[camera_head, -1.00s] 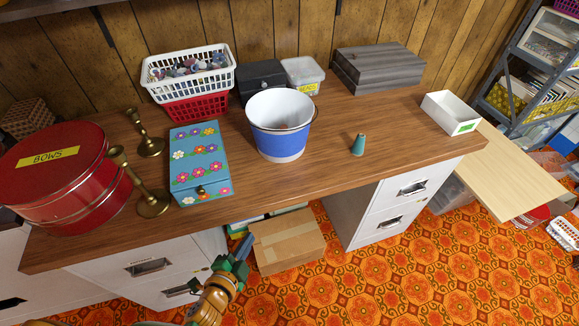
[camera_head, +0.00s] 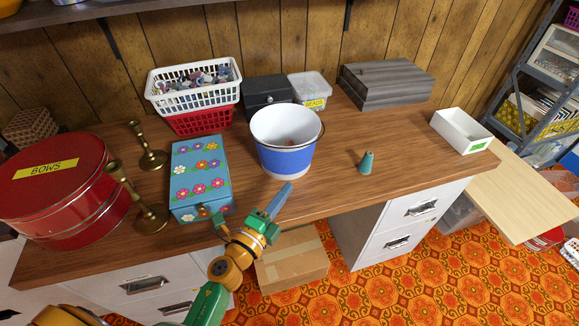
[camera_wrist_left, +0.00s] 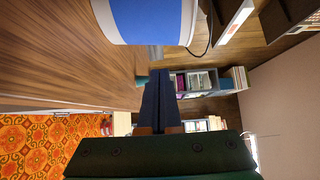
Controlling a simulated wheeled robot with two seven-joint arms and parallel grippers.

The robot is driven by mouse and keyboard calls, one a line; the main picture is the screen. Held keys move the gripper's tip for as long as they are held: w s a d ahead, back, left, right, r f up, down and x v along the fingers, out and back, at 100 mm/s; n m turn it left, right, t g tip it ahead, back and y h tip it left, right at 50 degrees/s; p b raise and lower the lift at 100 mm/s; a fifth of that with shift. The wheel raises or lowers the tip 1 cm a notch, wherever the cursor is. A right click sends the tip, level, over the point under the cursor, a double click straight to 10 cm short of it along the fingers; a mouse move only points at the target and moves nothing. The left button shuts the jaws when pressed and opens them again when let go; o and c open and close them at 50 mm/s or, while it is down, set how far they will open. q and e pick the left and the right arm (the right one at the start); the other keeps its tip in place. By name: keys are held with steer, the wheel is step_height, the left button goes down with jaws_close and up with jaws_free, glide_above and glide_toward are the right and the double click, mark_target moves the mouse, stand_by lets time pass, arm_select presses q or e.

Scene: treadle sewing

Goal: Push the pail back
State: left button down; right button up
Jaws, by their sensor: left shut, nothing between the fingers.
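The pail (camera_head: 286,160) is white with a broad blue band and a thin wire handle. It stands upright near the middle of the wooden desk and something small lies inside it. My left gripper (camera_head: 279,196) is shut and empty, in front of the pail and just below its base in the picture. In the left wrist view the shut fingers (camera_wrist_left: 159,92) point toward the pail (camera_wrist_left: 150,18), whose lower part fills the top. I cannot tell whether the fingertips touch it. My right gripper is not in view.
Behind the pail are a black box (camera_head: 268,91) and a clear tub (camera_head: 310,92). A flowered blue box (camera_head: 199,170) stands left of it and a teal cone (camera_head: 366,162) right. Brass candlesticks (camera_head: 150,215) stand farther left. The desk (camera_head: 420,145) has free room on the right.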

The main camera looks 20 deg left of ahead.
mark_target(296, 160)
arm_select(q)
steer(key=x, duration=0.4)
steer(key=shift+w+a+f, duration=0.1)
steer(key=shift+w+a, duration=0.45)
steer(key=shift+w, duration=0.35)
steer(key=shift+w+a, duration=0.5)
steer(key=shift+w, duration=0.4)
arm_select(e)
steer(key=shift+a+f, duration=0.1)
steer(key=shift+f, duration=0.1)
